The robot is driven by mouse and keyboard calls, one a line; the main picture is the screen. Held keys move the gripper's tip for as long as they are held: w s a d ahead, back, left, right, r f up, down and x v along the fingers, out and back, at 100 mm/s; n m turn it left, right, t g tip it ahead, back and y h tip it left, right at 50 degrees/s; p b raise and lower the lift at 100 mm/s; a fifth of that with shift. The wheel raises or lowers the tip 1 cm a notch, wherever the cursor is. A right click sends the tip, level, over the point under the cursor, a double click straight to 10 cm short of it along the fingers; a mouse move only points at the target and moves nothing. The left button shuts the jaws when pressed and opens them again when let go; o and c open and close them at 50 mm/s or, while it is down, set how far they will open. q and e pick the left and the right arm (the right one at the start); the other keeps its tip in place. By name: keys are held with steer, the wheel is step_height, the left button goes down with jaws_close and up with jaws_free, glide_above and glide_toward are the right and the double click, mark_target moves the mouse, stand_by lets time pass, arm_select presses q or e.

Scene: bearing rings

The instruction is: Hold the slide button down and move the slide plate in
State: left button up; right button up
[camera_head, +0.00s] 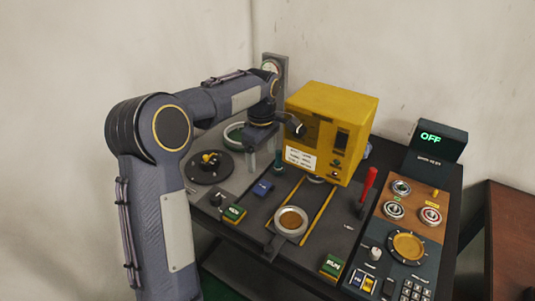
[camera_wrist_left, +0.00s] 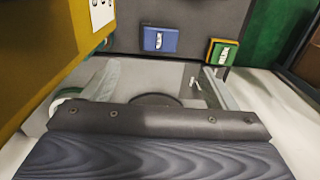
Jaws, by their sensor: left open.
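The slide plate (camera_head: 290,222) is a light round holder with a brown centre, at the near end of two yellow rails in front of the yellow box. A blue button (camera_head: 263,188) lies left of the rails, and a green button (camera_head: 234,212) is nearer the front edge; I cannot read which is the slide button. Both the blue button (camera_wrist_left: 160,39) and green button (camera_wrist_left: 222,53) show in the left wrist view. My left gripper (camera_head: 265,160) is open and empty, left of the yellow box and behind the blue button, fingers pointing down. My right gripper is not in view.
The yellow box (camera_head: 330,128) stands close right of my left gripper. A dark round turntable (camera_head: 209,167) and a pale ring (camera_head: 235,133) are to the left. A red lever (camera_head: 367,187), a RUN button (camera_head: 332,265) and a control panel (camera_head: 408,245) are right of the rails.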

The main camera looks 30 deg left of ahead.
mark_target(262, 187)
arm_select(q)
step_height(262, 187, down, 11)
steer(key=shift+r, duration=0.1)
stand_by(0.3)
steer(key=c, duration=1)
steer(key=shift+c, duration=0.2)
